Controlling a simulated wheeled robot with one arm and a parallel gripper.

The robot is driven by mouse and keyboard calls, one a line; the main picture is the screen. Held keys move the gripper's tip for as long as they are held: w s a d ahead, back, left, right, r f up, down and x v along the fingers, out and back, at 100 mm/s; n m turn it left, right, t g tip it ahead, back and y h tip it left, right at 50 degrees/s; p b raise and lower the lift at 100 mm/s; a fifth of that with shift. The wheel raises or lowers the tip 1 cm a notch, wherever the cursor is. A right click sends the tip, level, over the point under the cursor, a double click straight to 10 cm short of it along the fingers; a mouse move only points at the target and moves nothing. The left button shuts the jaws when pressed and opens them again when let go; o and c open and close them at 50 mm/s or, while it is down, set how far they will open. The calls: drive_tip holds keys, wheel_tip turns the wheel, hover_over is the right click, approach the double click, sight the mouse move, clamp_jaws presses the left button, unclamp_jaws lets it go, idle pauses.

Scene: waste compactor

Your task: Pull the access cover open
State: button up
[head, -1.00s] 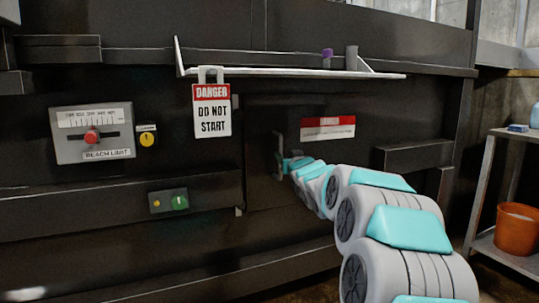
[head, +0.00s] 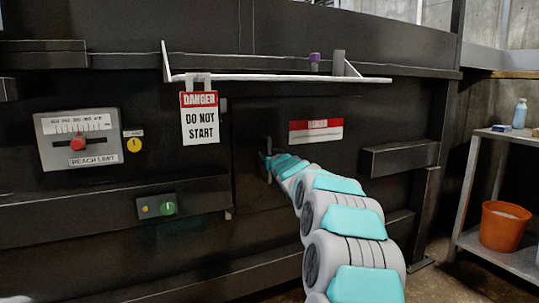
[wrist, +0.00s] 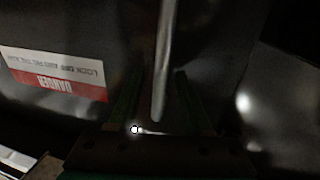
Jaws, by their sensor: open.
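The access cover (head: 262,125) is a dark panel in the machine's front, under a white shelf, with a red-and-white danger label (head: 316,131). It looks shut. Its upright bar handle (head: 267,148) is at its left side. In the wrist view the pale handle (wrist: 166,60) runs down between the two dark fingers of my gripper (wrist: 160,78). The fingers are apart, with visible space on either side of the bar. In the head view my gripper (head: 268,162) is at the handle, small and partly hidden by my arm.
A "DO NOT START" tag (head: 200,118) hangs left of the cover from the white shelf (head: 280,78). A reach limit panel (head: 80,138) and a green-button box (head: 157,206) are further left. A ledge (head: 400,158) juts out at right. An orange bucket (head: 502,228) stands on a rack.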

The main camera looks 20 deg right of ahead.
clamp_jaws()
idle(1.4)
